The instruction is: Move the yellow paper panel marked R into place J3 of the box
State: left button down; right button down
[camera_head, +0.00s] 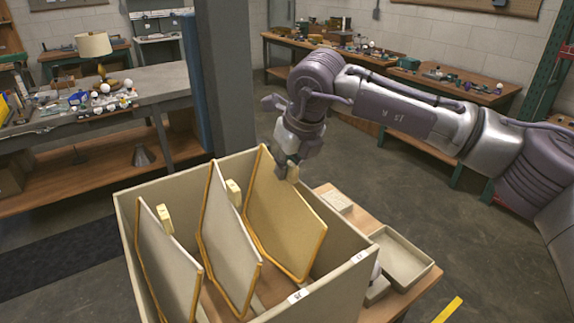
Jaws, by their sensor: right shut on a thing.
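A large beige open box (132,222) stands on a wooden table in the camera_head view. The yellow paper panel (283,215), with an orange frame, is upright and slightly tilted at the box's right side, its lower part inside the walls. I cannot read a letter on it. My right gripper (287,170) is shut on the yellow panel's top edge, at its small tab. Two paler framed panels stand in the box, one in the middle (228,245) and one at left (167,262). Small white labels (298,296) sit on the near rim; their text is too small to read. My left gripper is out of view.
A shallow empty tray (402,258) and a small pale block (336,201) lie on the table right of the box. A grey post (228,80) rises behind the box. Cluttered workbenches (80,115) line the back.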

jog(key=shift+w+r, duration=0.1)
jog(key=shift+r, duration=0.15)
jog(key=c, duration=1.1)
grip_release()
jog(key=shift+f, duration=0.1)
